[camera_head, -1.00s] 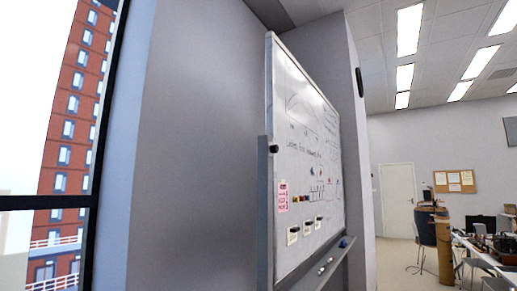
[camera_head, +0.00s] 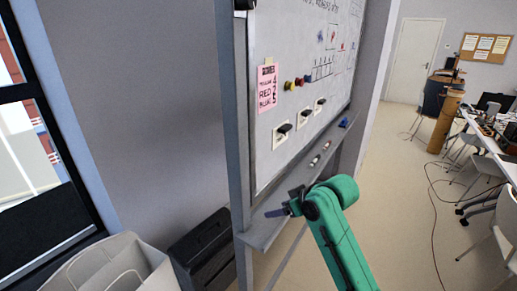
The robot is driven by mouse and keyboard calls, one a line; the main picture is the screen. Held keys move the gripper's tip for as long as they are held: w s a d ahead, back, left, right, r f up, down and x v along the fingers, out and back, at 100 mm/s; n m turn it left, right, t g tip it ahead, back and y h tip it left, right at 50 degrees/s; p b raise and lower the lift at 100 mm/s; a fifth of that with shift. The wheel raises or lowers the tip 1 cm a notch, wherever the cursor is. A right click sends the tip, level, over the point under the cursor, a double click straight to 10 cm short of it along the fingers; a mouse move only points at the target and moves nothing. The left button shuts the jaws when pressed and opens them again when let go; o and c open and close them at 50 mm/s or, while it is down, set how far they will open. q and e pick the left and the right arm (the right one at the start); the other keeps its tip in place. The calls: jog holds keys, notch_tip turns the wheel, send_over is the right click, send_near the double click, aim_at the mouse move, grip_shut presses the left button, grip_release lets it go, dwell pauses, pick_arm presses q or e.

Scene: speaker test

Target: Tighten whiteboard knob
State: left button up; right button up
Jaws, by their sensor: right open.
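The whiteboard (camera_head: 300,50) stands on a grey frame and is seen at a slant. Its black knob (camera_head: 243,4) sits on the near side post, cut by the top edge of the view. My right gripper (camera_head: 282,209), at the end of a green arm, is open and empty. It shows in front of the near end of the board's lower tray, well below the knob. I cannot tell whether it touches the tray. My left gripper is not in view.
The tray (camera_head: 264,233) holds markers (camera_head: 315,160) and a blue eraser (camera_head: 344,122). A dark box (camera_head: 203,245) and a white object (camera_head: 112,266) stand at lower left, by the window. Chairs and a cluttered table (camera_head: 485,140) are at right. Floor between is mostly clear, with cables.

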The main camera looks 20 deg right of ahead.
jog(key=w+r+n+t+y, duration=0.2)
jog(key=w+r+t+y, duration=0.1)
jog(key=r, duration=2.1)
jog(key=n+t+y+p, duration=0.25)
jog(key=y+p, duration=0.25)
jog(key=p, duration=0.3)
send_near(253, 0)
jog(key=x, duration=0.9)
pick_arm(q)
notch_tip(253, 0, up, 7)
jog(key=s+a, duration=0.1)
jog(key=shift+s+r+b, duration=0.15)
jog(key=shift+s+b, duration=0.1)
jog(key=shift+b, duration=0.05)
pick_arm(e)
jog(key=shift+w+a+f+n, duration=0.1)
jog(key=shift+w+a+n, duration=0.15)
jog(key=shift+w, duration=0.05)
grip_shut()
